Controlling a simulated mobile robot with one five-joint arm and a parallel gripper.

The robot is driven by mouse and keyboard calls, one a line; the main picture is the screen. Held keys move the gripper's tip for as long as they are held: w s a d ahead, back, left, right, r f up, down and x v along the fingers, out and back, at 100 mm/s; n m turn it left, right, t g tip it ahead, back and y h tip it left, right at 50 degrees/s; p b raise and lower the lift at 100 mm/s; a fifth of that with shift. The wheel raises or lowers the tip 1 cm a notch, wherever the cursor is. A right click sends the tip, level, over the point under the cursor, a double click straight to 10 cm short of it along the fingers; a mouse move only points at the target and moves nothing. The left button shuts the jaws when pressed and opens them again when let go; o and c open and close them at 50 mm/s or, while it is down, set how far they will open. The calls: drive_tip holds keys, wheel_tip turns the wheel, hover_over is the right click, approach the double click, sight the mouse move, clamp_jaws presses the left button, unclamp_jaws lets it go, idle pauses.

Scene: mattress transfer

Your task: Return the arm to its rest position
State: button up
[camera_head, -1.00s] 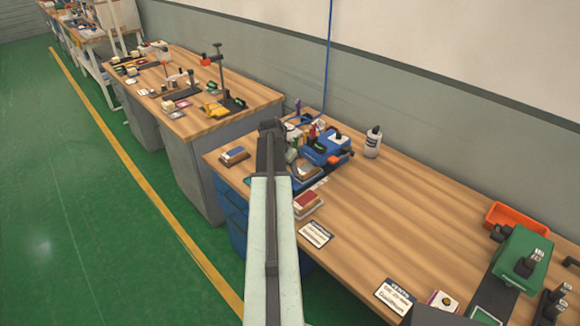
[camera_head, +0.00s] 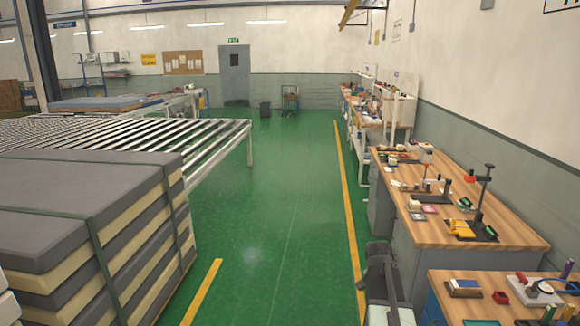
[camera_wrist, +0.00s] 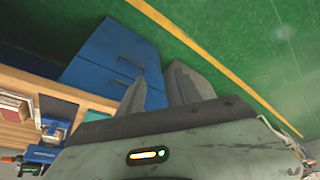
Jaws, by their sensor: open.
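My gripper (camera_head: 379,262) shows at the lower right of the head view, dark grey at the end of my pale arm. It is over the green floor beside the workbenches. In the wrist view my gripper (camera_wrist: 158,76) has its two grey fingers apart with nothing between them. Beyond the fingers are a blue drawer cabinet (camera_wrist: 112,52) and the floor. Most of my arm is below the edge of the head view.
A near workbench (camera_head: 450,309) and a second workbench (camera_head: 515,232) stand at right with tools on them. Strapped mattresses (camera_head: 85,225) stack at left beside a roller conveyor (camera_head: 120,138). The green floor aisle (camera_head: 265,215) between is clear, with yellow lines.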

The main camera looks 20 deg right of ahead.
drive_tip(key=w+a+n, duration=0.3)
drive_tip(key=a+n, duration=0.1)
drive_tip(key=a, duration=1.2)
drive_tip(key=s+a+n+y, duration=0.1)
drive_tip(key=s+a+n, duration=0.2)
drive_tip(key=a, duration=0.4)
drive_tip(key=s+a+f+n+g+y, duration=0.1)
drive_tip(key=s+a+n, duration=0.2)
drive_tip(key=a, duration=0.4)
drive_tip(key=s+a+n+y, duration=0.1)
drive_tip(key=s+a+n, duration=0.2)
drive_tip(key=a, duration=0.4)
drive_tip(key=shift+f+g, duration=0.15)
drive_tip(key=shift+g, duration=0.15)
drive_tip(key=shift+c, duration=0.5)
drive_tip(key=shift+d, duration=0.15)
